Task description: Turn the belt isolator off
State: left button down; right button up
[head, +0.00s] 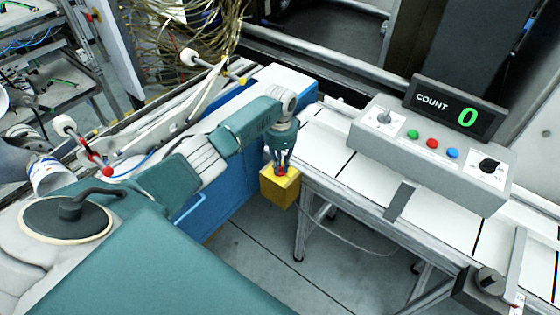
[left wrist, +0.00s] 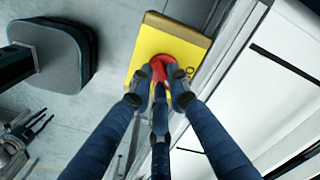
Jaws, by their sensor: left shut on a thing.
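The belt isolator is a yellow box (head: 274,190) at the side of the conveyor, near the middle of the head view. It has a red handle on its face. In the left wrist view the yellow face (left wrist: 152,45) and the red handle (left wrist: 172,66) show in the upper middle. My left gripper (head: 282,165) reaches down to the box from above. Its dark blue fingers (left wrist: 160,84) are closed around the red handle. The fingers hide part of the handle, so I cannot tell which position it points to. My right gripper is not in view.
A grey control panel (head: 440,155) with knobs and coloured buttons stands on the white conveyor (head: 365,178). Its display (head: 452,108) reads COUNT 0. A blue cabinet (head: 232,195) is left of the yellow box. Grey floor lies open below the box.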

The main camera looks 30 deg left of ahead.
aim_at(281, 167)
pick_arm(q)
jog(key=n+p, duration=0.1)
jog(key=n, duration=0.3)
jog(key=shift+w+d+r+p, duration=0.1)
jog(key=shift+r+p, duration=0.05)
jog(key=shift+p, duration=0.25)
jog(key=shift+w+n+p, duration=0.1)
jog(key=shift+n+p, duration=0.35)
jog(key=shift+n, duration=1.25)
jog(key=c, duration=1.7)
grip_release()
jog(key=shift+o, duration=0.2)
notch_tip(281, 167, up, 12)
